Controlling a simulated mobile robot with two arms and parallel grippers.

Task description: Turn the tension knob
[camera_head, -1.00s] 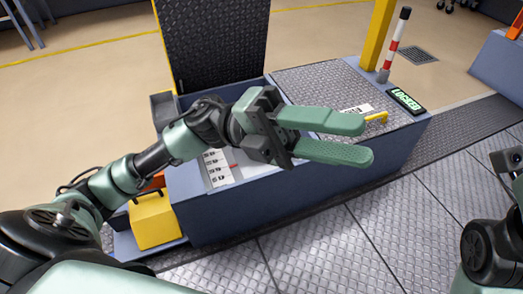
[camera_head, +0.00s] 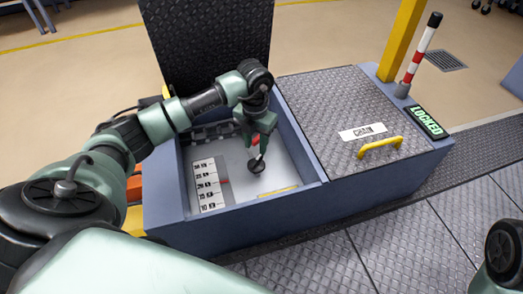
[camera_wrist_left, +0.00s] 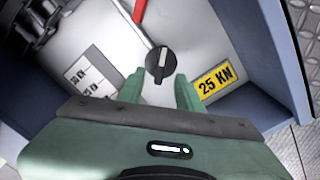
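The tension knob (camera_head: 257,167) is a round black dial on the light floor of the open compartment. In the left wrist view the knob (camera_wrist_left: 160,63) shows a pale bar across its face. My left gripper (camera_head: 257,145) reaches down into the compartment just above the knob. In the left wrist view its two green fingers (camera_wrist_left: 158,90) are apart, with the knob just beyond the tips and between their lines. I cannot tell if they touch it. A yellow "25 KN" label (camera_wrist_left: 215,79) is beside the knob. My right gripper is out of view.
A white scale (camera_head: 208,186) with kN marks lies left of the knob. Blue walls (camera_head: 298,150) enclose the compartment, and its lid (camera_head: 208,40) stands open behind. A closed cover (camera_head: 340,105) with a yellow handle (camera_head: 380,147) and a "LOCKED" sign (camera_head: 426,121) are at right.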

